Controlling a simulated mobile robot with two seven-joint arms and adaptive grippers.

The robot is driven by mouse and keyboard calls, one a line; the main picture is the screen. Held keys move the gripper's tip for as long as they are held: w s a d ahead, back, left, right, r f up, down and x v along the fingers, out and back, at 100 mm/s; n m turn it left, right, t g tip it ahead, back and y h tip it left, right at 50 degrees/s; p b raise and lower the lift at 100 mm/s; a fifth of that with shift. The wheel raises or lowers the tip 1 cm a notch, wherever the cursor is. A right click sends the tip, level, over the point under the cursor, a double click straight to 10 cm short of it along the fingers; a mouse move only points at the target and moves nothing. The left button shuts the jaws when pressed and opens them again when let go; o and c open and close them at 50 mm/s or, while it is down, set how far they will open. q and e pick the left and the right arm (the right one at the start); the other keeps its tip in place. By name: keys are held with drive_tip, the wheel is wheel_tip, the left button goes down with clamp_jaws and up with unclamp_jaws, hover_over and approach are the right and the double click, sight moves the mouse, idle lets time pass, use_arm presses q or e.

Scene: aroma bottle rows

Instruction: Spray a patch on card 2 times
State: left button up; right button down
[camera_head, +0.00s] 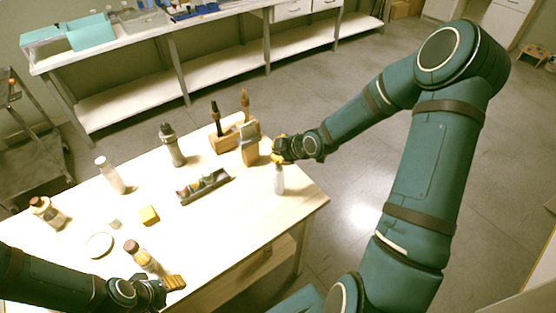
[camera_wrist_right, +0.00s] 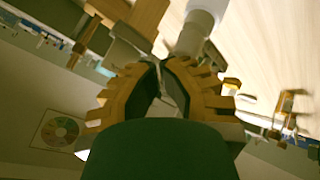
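A small pale bottle (camera_head: 279,180) is at the right end of the table. My right gripper (camera_head: 279,159) is at its top, with orange-yellow fingers on either side of a narrow gap in the right wrist view (camera_wrist_right: 165,85). A pale cylinder (camera_wrist_right: 195,35), probably this bottle, lies beyond the fingers. I cannot tell whether they grip it or whether it touches the table. My left gripper (camera_head: 174,284) is low at the front edge, close to a brown-capped bottle (camera_head: 140,256); its opening is unclear. I cannot surely identify a card; an upright grey-and-brown piece (camera_head: 249,143) stands left of my right gripper.
A dark rack with small bottles (camera_head: 205,187) lies mid-table. A wooden holder with brushes (camera_head: 228,138), a dark bottle (camera_head: 172,145), a white bottle (camera_head: 110,175), a yellow block (camera_head: 149,215) and a round dish (camera_head: 98,245) stand around it. The front right tabletop is clear.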

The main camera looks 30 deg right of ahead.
use_arm(q)
drive_tip(key=shift+f, duration=0.1)
use_arm(e)
drive_tip(key=shift+f, duration=0.15)
use_arm(q)
drive_tip(key=shift+f+b, duration=0.45)
drive_tip(key=shift+b, duration=0.1)
use_arm(e)
drive_tip(key=shift+f, duration=0.45)
drive_tip(key=shift+s+r, duration=0.1)
use_arm(q)
drive_tip(key=shift+r, duration=0.25)
use_arm(e)
drive_tip(key=shift+r, duration=0.35)
use_arm(q)
drive_tip(key=shift+p, duration=0.3)
wheel_tip(320, 180, up, 5)
drive_tip(key=p, duration=0.4)
drive_tip(key=shift+f+p, duration=0.1)
drive_tip(key=shift+p, duration=0.25)
use_arm(e)
wheel_tip(320, 180, up, 6)
use_arm(q)
drive_tip(key=shift+f, duration=0.1)
idle(0.8)
